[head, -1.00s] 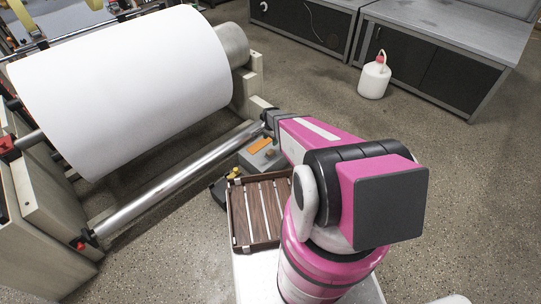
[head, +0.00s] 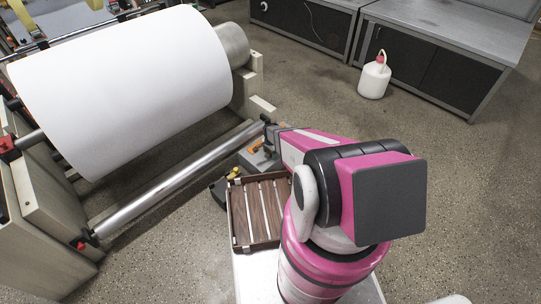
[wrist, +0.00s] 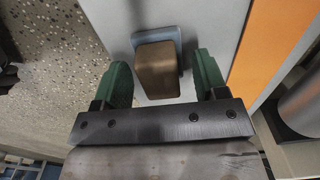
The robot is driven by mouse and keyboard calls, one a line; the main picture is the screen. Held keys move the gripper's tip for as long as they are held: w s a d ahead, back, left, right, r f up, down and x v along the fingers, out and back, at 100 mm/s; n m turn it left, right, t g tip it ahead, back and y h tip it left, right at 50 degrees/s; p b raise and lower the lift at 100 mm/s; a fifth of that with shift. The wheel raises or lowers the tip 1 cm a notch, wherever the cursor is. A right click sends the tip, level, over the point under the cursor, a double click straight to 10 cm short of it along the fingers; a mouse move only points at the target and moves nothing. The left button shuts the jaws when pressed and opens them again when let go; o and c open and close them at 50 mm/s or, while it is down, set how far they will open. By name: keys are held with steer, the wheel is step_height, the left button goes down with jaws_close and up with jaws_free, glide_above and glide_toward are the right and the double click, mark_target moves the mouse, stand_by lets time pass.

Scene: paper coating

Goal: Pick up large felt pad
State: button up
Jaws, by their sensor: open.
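A brown block on a blue-grey base, which looks like the large felt pad (wrist: 157,70), sits on a light grey surface in the wrist view. My gripper (wrist: 162,64) is open, with one green finger on each side of the brown block. A gap shows between each finger and the block, and the block's near end comes close to the gripper's dark crossbar. In the head view my gripper (head: 266,146) is low over the grey box beside the roller, and the pad cannot be made out there.
An orange strip (wrist: 272,38) lies to the right of the pad. In the head view a brown slatted tray (head: 235,218) is nearer to me, and a metal roller (head: 170,183) and large white paper roll (head: 125,90) are at left. A white jug (head: 373,81) stands on open floor.

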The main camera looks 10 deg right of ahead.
steer(key=c, duration=1)
steer(key=shift+r, duration=0.8)
step_height(320, 180, up, 3)
steer(key=shift+s+f, duration=0.1)
steer(key=shift+f, duration=0.1)
steer(key=a+r, duration=0.2)
steer(key=a, duration=0.2)
steer(key=a+r, duration=0.2)
steer(key=a, duration=0.1)
steer(key=a+r, duration=0.2)
steer(key=a, duration=0.2)
steer(key=shift+w+a+r, duration=0.3)
steer(key=shift+a+r, duration=0.05)
steer(key=shift+r, duration=0.05)
steer(key=shift+o, duration=0.4)
